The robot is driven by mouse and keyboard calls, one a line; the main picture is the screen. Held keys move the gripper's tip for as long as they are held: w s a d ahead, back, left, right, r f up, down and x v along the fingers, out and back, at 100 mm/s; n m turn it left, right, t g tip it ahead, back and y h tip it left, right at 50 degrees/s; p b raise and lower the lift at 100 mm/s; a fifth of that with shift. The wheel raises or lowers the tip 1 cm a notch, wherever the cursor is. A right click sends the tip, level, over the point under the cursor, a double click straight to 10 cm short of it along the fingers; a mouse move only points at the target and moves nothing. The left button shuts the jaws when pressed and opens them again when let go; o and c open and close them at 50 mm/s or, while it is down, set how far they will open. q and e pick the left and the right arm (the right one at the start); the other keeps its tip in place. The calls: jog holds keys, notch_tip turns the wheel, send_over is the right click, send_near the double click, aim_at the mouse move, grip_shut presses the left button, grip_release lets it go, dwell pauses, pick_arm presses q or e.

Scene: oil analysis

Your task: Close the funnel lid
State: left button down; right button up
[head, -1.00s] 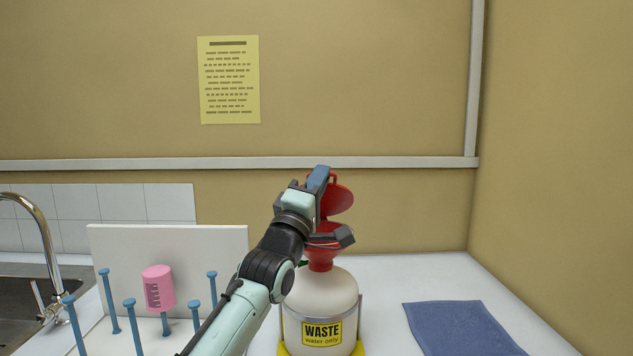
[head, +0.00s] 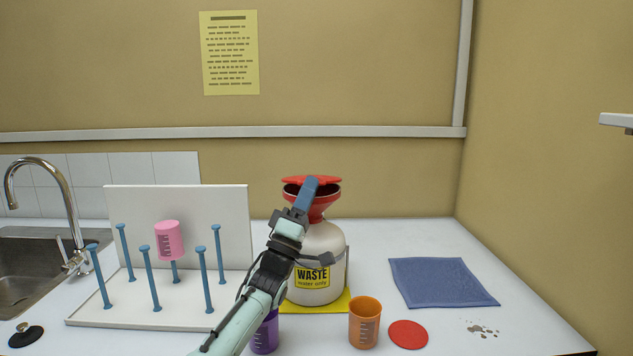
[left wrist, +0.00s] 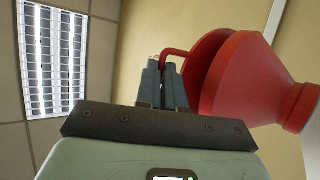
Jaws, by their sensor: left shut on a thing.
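The red funnel (head: 323,210) sits in the neck of the white waste jug (head: 325,240). My left gripper (head: 313,183) is at the front edge of the lid. In the left wrist view its fingers (left wrist: 165,72) are shut on the lid's thin red handle (left wrist: 176,52). My right gripper is not in view.
A peg rack (head: 235,225) holding a pink cup (head: 168,240) stands left. An orange cup (head: 364,322), a red disc (head: 408,335) and a purple cup (head: 265,338) are in front. A blue cloth (head: 440,282) lies right. The jug stands on a yellow mat (head: 345,304).

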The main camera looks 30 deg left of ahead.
pick_arm(q)
jog(key=shift+f, duration=0.75)
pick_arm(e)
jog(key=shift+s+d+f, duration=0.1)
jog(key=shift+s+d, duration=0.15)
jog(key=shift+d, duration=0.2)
pick_arm(q)
jog(key=shift+w+f, duration=0.1)
jog(key=c, duration=1.5)
grip_release()
jog(key=shift+w+a, duration=0.1)
jog(key=shift+r, duration=0.2)
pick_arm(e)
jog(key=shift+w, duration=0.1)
